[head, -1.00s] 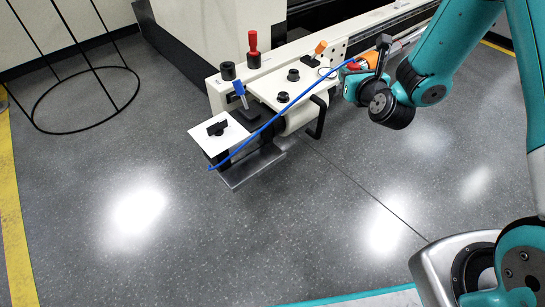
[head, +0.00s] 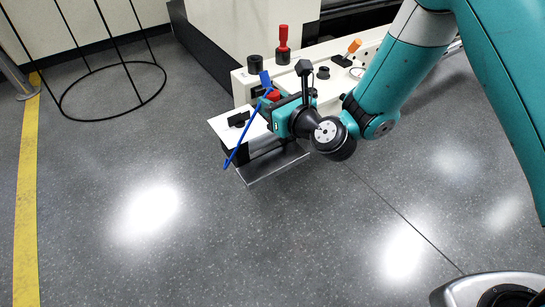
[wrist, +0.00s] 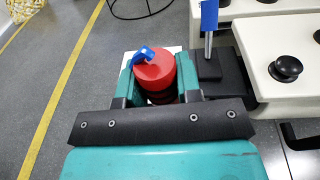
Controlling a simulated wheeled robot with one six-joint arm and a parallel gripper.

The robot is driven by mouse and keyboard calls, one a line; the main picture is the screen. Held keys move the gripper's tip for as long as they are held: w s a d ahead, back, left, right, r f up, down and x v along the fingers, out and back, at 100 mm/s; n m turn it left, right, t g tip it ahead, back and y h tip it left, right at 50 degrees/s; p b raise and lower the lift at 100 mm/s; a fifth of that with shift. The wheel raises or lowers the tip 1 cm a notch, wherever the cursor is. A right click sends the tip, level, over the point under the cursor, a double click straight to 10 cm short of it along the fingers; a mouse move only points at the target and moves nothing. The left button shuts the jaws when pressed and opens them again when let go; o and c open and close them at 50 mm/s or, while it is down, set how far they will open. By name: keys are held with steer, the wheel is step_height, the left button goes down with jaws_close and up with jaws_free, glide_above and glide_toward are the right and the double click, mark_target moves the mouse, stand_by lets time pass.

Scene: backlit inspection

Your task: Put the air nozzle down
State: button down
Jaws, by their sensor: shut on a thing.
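The air nozzle is a red round body (wrist: 158,74) with a blue hose at its top; it sits between the two fingers of my gripper (wrist: 157,86) in the wrist view. My gripper (head: 273,106) is shut on it, above the near end of the white bench. In the head view only a small red part of the nozzle (head: 273,96) shows. The blue hose (head: 244,136) runs down to the left, past the white plate (head: 218,124). The nozzle's lower end is dark and partly hidden by my gripper.
A blue-handled tool (wrist: 209,18) stands in a black block (wrist: 222,72) close right of my gripper. A red-handled tool (head: 283,38), a black knob (head: 255,63) and an orange-handled tool (head: 354,46) stand on the bench. A black wire frame (head: 110,92) stands left on open floor.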

mark_target(264, 138)
step_height(264, 138, down, 13)
steer(key=b, duration=1)
steer(key=shift+f, duration=0.15)
steer(key=c, duration=0.8)
jaws_free()
steer(key=shift+s+r, duration=0.1)
steer(key=shift+r, duration=0.1)
